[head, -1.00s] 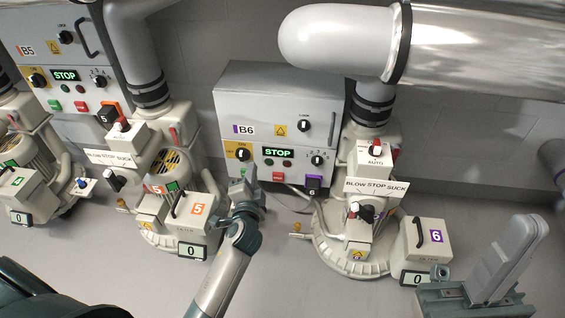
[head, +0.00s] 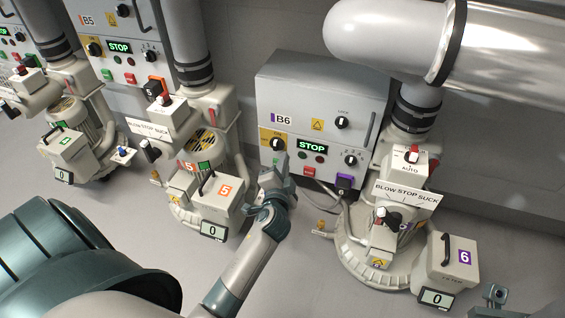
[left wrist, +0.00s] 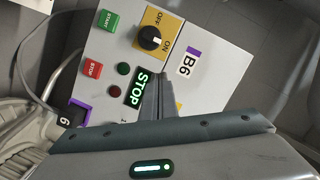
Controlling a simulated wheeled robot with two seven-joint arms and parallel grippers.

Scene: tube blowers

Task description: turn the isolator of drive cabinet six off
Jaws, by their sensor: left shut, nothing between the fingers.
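Drive cabinet six (head: 335,100) is a grey box labelled B6 against the back wall. Its isolator, a black rotary knob on a yellow plate (head: 274,143), sits at the lower left of its front. In the left wrist view the isolator knob (left wrist: 150,38) shows upper middle, with OFF and ON printed on the plate. My left gripper (head: 280,160) is just in front of and below the knob in the head view. In the left wrist view its shut, empty fingers (left wrist: 160,80) point up towards the cabinet front, below the knob.
The cabinet's green STOP display (head: 312,146) is lit. Start and stop buttons (left wrist: 92,68) sit beside the isolator. Blower six (head: 385,250) stands to the right, blower five (head: 215,195) to the left. A large silver pipe (head: 500,45) hangs upper right.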

